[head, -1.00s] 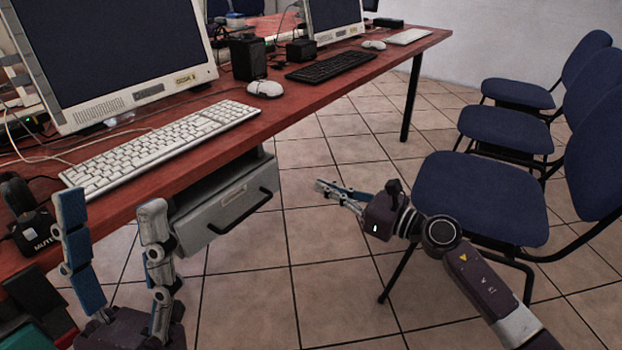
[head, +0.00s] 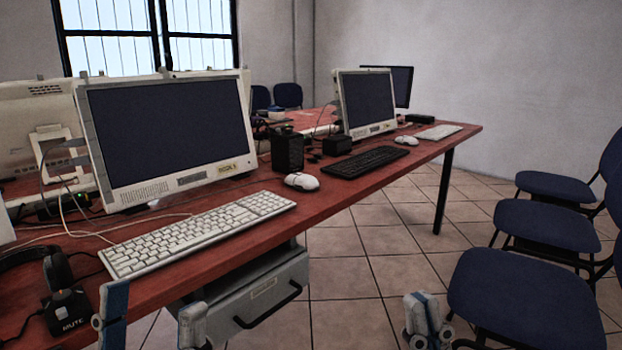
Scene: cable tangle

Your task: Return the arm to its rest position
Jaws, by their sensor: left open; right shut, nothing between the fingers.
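My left gripper (head: 150,328) shows at the bottom left in the head view, in front of the red desk's near edge. Its two fingers stand upright and wide apart, with nothing between them. My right gripper (head: 427,318) shows at the bottom, right of the drawer and beside the nearest blue chair. Its fingers are together and hold nothing. The rest of both arms lies below the frame. Cables (head: 95,232) run loosely over the desk behind the white keyboard.
The red desk (head: 345,192) carries monitors, a white keyboard (head: 200,232), a mouse (head: 301,181) and a headset (head: 58,285). A drawer unit (head: 265,292) hangs under it. Blue chairs (head: 525,300) stand at the right. Tiled floor (head: 345,290) lies open between desk and chairs.

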